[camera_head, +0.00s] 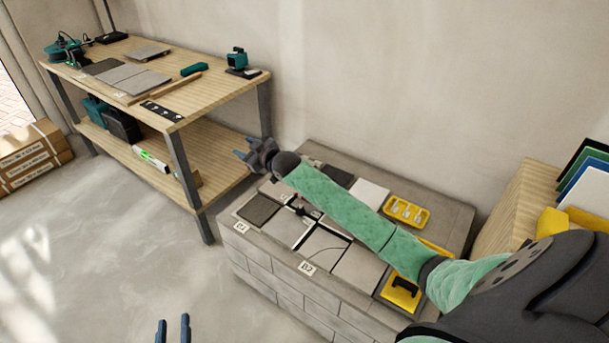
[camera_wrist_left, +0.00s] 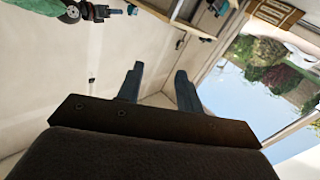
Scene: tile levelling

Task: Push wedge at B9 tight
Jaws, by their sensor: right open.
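Grey and white tiles (camera_head: 357,269) lie on a low block-sided platform (camera_head: 268,286), with dark gaps between some of them. A small dark and red piece (camera_head: 299,209) sits at a tile joint; I cannot tell whether it is the wedge at B9. Two small white labels (camera_head: 306,267) mark the front edge, too small to read surely. My right gripper (camera_head: 242,154) is open beyond the platform's back left corner, and its forearm hides part of the tiles. My left gripper (camera_head: 173,328) is open and empty over the floor; its spread fingers show in the left wrist view (camera_wrist_left: 157,85).
A yellow tray (camera_head: 407,211) with small white pieces stands at the platform's back right. A yellow and black tool (camera_head: 402,291) lies at the right. A wooden workbench (camera_head: 198,97) with tools stands at back left. The floor (camera_head: 110,260) between is clear.

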